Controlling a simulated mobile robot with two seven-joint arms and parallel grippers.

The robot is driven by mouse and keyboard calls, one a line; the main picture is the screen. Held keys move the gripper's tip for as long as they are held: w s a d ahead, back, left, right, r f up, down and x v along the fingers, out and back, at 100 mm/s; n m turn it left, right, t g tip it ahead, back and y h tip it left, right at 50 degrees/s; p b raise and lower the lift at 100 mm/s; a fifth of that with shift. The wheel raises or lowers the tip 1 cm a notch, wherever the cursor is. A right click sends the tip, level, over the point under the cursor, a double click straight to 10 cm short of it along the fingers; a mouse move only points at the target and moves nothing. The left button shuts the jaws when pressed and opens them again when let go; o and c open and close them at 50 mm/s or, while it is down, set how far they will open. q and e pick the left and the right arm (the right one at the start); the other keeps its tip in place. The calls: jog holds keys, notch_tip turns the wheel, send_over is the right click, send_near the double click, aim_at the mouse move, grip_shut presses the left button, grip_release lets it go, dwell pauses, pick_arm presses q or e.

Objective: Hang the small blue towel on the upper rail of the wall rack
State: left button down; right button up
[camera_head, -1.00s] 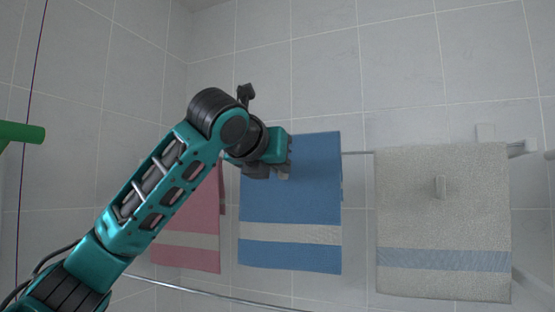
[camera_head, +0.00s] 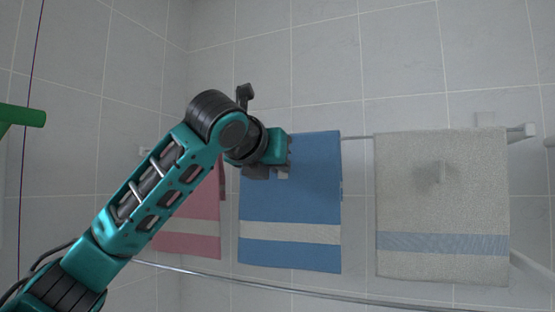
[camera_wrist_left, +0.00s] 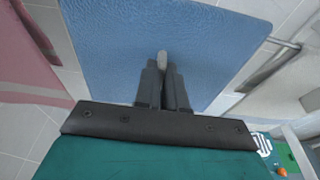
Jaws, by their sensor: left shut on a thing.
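The small blue towel (camera_head: 290,190) with a pale stripe hangs straight down in the middle of the head view. My left gripper (camera_head: 284,173) is shut on it at its upper part; its fingers (camera_wrist_left: 163,85) press together against the blue cloth (camera_wrist_left: 120,40) in the wrist view. The upper rail (camera_head: 358,137) of the wall rack shows just right of the towel. The towel's top edge appears slightly above the rail's line. The towel hides the rail behind it, so I cannot tell whether they touch. My right gripper is not in view.
A beige towel (camera_head: 440,195) hangs on the upper rail at right. A pink towel (camera_head: 195,215) hangs at left, partly behind my arm. A lower rail (camera_head: 220,280) crosses beneath the towels. A green bar (camera_head: 22,116) juts in at far left.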

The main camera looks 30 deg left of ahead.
pick_arm(q)
jog(key=shift+f, duration=0.3)
jog(key=c, duration=0.7)
grip_release()
jog(key=shift+c, duration=0.2)
jog(key=shift+s, duration=0.15)
jog(key=f+v, duration=0.1)
jog(key=v, duration=0.7)
jog(key=shift+s+f, duration=0.3)
jog(key=shift+s, duration=0.15)
jog(key=shift+d+p, duration=0.1)
jog(key=shift+p, duration=0.2)
